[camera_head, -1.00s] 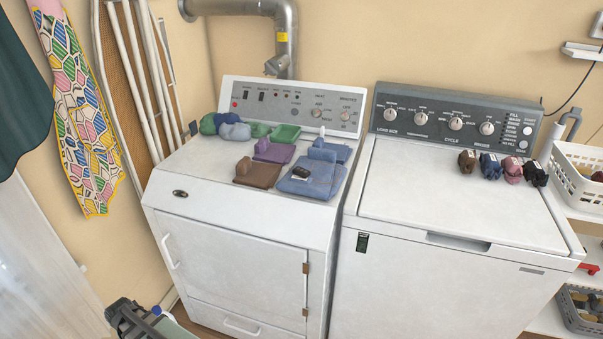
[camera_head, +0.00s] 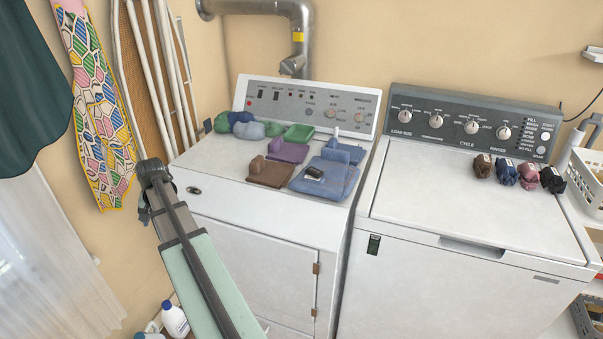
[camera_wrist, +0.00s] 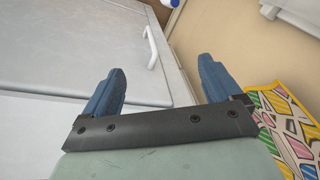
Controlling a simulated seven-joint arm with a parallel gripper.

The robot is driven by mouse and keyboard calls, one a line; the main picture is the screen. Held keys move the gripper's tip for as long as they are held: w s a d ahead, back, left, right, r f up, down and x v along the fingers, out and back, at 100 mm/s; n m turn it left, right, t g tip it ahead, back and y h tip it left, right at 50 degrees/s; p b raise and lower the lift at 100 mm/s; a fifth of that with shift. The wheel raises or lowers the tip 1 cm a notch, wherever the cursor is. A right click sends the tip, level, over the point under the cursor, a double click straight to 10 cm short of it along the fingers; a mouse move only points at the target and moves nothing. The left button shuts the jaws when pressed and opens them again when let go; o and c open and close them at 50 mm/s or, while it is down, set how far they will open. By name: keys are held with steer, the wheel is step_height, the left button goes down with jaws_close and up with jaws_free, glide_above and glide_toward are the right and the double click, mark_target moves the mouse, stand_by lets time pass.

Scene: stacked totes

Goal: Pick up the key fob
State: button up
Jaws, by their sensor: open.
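The key fob (camera_head: 314,173) is a small dark piece with a pale edge. It lies on the blue folded cloth (camera_head: 335,186) on top of the left white machine, in the head view. My gripper (camera_wrist: 160,88) shows in the wrist view with its two blue fingers spread apart and nothing between them. In the head view my arm rises at the lower left, in front of the left machine and well short of the fob; the fingers are not clear there. The fob is not in the wrist view.
Brown (camera_head: 270,172), purple (camera_head: 287,151) and green (camera_head: 299,133) cloths lie beside the blue one. Rolled cloths (camera_head: 250,130) sit behind them. Several dark bundles (camera_head: 505,173) rest on the right machine (camera_head: 460,205). The left machine's front top (camera_head: 235,190) is bare.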

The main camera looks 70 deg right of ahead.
steer(key=s+d+r+m+h, duration=0.1)
steer(key=s+d+r+m, duration=0.1)
steer(key=s+d+r, duration=0.4)
step_height(320, 180, up, 17)
steer(key=m+g+h, duration=0.2)
steer(key=m+g, duration=0.2)
steer(key=m, duration=0.5)
glide_above(314, 171)
steer(key=w+a, duration=0.2)
steer(key=a, duration=0.3)
steer(key=shift+x, duration=6.55)
steer(key=shift+d+r, duration=0.15)
steer(key=shift+c, duration=0.3)
steer(key=c, duration=1.1)
